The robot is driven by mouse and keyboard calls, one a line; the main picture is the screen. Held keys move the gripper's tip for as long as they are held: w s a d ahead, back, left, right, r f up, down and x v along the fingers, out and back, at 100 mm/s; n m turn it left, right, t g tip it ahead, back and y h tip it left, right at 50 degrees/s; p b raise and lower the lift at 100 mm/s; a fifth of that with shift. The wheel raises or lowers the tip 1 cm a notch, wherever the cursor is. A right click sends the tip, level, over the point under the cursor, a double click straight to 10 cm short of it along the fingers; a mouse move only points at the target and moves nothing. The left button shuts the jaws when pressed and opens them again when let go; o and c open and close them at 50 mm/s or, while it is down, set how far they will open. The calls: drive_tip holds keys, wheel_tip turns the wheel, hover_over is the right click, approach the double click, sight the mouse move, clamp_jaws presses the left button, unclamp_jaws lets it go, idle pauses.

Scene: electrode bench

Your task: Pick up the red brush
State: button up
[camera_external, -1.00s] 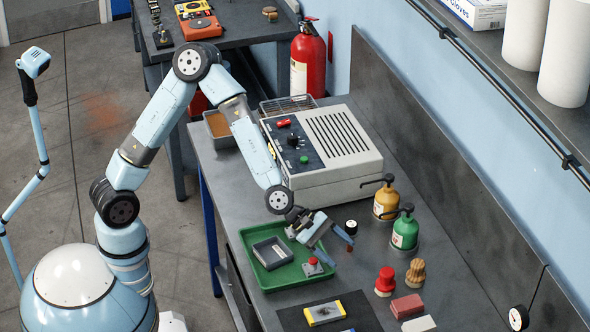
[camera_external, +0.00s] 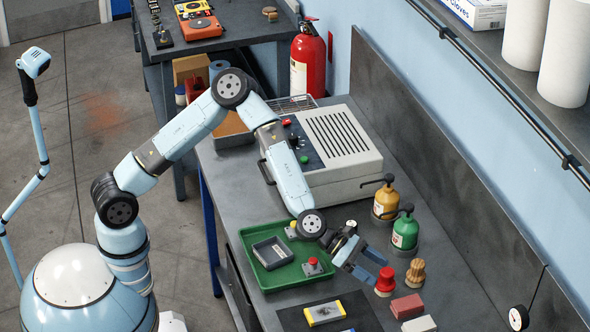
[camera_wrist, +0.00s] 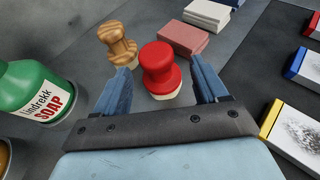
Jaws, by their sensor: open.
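The red brush (camera_external: 385,281) stands upright on the bench, with a round red handle and a pale bristle base. In the wrist view the red brush (camera_wrist: 160,70) appears between and just beyond the fingertips. My gripper (camera_external: 375,270) is open and empty, tilted down beside the brush on its left. In the wrist view my gripper (camera_wrist: 165,80) shows its two blue fingers on either side of the red brush. I cannot tell whether a finger touches it.
A wooden-handled brush (camera_external: 415,272) stands close to the right of the red one. A green soap bottle (camera_external: 405,233) and a yellow bottle (camera_external: 386,203) stand behind. A red block (camera_external: 407,306) lies in front. A green tray (camera_external: 262,279) sits to the left.

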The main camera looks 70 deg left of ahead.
sight(392, 280)
drive_tip(key=shift+x, duration=3.25)
drive_tip(key=shift+a+f, duration=0.1)
drive_tip(key=shift+a, duration=0.1)
drive_tip(key=c, duration=1)
